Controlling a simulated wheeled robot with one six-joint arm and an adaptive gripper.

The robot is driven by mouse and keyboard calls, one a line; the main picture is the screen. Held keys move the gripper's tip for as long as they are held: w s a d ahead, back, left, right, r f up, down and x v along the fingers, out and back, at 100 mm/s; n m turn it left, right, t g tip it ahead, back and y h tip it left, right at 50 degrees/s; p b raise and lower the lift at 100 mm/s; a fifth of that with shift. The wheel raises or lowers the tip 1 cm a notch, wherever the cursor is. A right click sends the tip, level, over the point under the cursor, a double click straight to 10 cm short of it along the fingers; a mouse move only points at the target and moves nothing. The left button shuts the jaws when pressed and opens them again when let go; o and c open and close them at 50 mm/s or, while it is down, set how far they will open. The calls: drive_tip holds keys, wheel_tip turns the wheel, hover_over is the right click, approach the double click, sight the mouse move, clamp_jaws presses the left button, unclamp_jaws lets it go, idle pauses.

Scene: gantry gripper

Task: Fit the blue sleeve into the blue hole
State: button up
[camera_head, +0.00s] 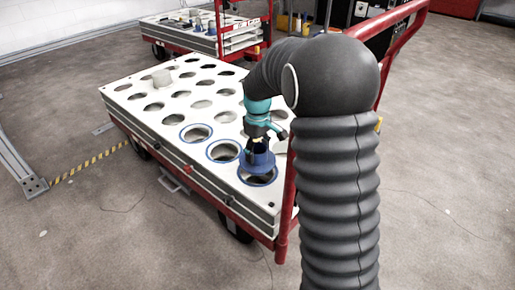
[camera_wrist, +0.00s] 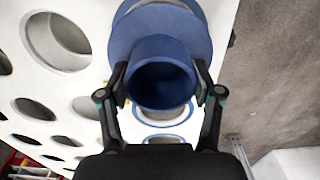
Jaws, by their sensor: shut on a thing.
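The blue sleeve (camera_head: 259,161) is in my gripper (camera_head: 257,146), over the nearest blue-rimmed hole (camera_head: 257,181) of the white cart top. The dark opening shows below the sleeve; I cannot tell whether the sleeve touches the rim. In the wrist view, the sleeve's round open end (camera_wrist: 160,75) faces the camera, between the two fingers of my gripper (camera_wrist: 162,88). A wide blue ring shows behind it at the top. Two more blue-rimmed holes, a middle one (camera_head: 223,151) and a farther one (camera_head: 196,133), are empty.
The white cart top (camera_head: 135,115) has rows of other empty holes and a pale cylinder (camera_head: 162,77) near its far left. A red handle rail (camera_head: 286,205) stands close at the right. Another cart (camera_head: 185,27) stands behind. The floor at the left is mostly open.

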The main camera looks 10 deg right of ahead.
sight(258, 162)
drive_tip(key=shift+f+b, duration=0.3)
drive_tip(key=shift+f, duration=0.55)
drive_tip(key=shift+p, duration=0.45)
idle(1.0)
drive_tip(key=shift+f+b, duration=0.9)
drive_tip(key=shift+f, duration=0.75)
idle(0.3)
drive_tip(key=o, duration=1.4)
wheel_tip(258, 162, up, 12)
